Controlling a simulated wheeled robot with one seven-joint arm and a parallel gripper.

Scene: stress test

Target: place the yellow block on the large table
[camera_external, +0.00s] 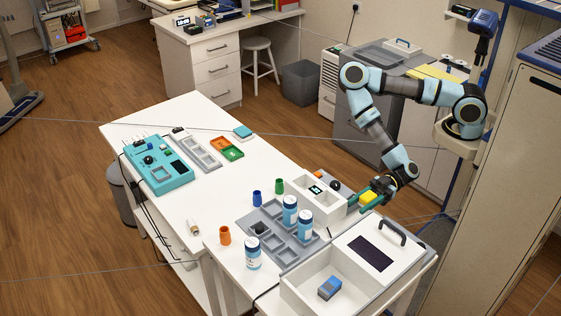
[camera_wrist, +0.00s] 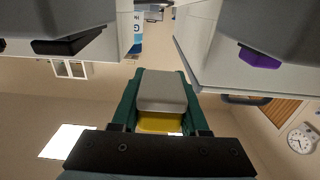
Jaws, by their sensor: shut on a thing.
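The yellow block (camera_external: 368,197) is between the green fingers of my gripper (camera_external: 367,190), to the right of the white box at the table's right side. In the wrist view my gripper (camera_wrist: 160,100) is shut on the yellow block (camera_wrist: 160,122), partly hidden behind a grey-white piece between the fingers. The block appears held in the air, apart from the table. The large white table (camera_external: 205,200) stretches from the centre to the lower left.
A grey tray with blue-white canisters (camera_external: 289,212) stands near the gripper. An open white box (camera_external: 305,280) with a blue block (camera_external: 329,288) is at the front. A teal device (camera_external: 158,165) sits on the far left. The table's middle is clear.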

